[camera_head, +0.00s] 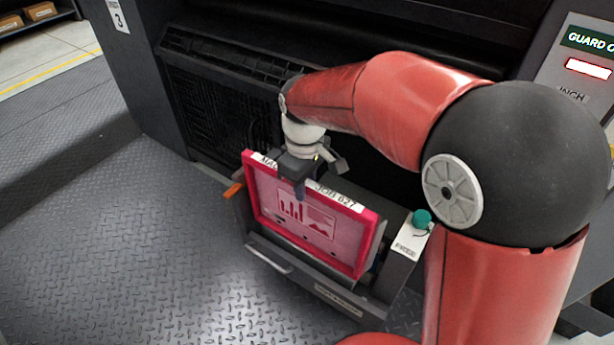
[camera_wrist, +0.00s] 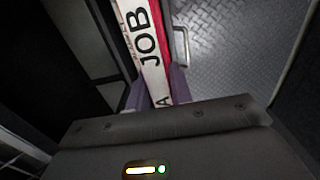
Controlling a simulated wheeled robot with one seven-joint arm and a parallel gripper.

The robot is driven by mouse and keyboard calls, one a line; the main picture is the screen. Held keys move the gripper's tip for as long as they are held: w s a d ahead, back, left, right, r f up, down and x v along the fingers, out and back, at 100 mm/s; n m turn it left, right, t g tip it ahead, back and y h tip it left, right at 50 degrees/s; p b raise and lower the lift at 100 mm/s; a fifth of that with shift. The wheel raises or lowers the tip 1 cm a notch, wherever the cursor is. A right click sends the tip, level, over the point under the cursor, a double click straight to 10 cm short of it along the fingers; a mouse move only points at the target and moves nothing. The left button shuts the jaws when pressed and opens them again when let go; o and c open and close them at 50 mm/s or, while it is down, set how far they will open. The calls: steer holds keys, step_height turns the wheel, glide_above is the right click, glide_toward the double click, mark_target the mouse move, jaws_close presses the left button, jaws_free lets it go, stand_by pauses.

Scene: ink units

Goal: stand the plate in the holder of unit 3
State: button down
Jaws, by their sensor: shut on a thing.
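The plate (camera_head: 300,221) is pink-red with a white label strip along its top edge reading "JOB 627" in part. It stands nearly upright at the dark holder (camera_head: 262,248) in front of the unit marked 3 (camera_head: 118,18). My gripper (camera_head: 301,185) is shut on the plate's top edge from above. The wrist view shows the plate's labelled edge (camera_wrist: 146,50) between the fingers. The plate's lower edge is at the holder, but I cannot tell whether it is fully seated.
A green button (camera_head: 421,218) sits on a small labelled post right of the holder. An orange tab (camera_head: 233,190) is at its left. A control panel (camera_head: 578,70) is at upper right. The tread-plate floor (camera_head: 120,240) at left is clear.

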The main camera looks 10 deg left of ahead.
step_height(320, 180, down, 12)
steer(key=b, duration=0.8)
steer(key=shift+f, duration=0.2)
steer(key=shift+f+b, duration=0.3)
steer(key=shift+f, duration=0.05)
stand_by(0.5)
steer(key=c, duration=1.2)
jaws_free()
steer(key=shift+o, duration=0.2)
step_height(320, 180, up, 8)
steer(key=p, duration=0.2)
steer(key=shift+f, duration=0.15)
step_height(320, 180, up, 5)
steer(key=p, duration=0.4)
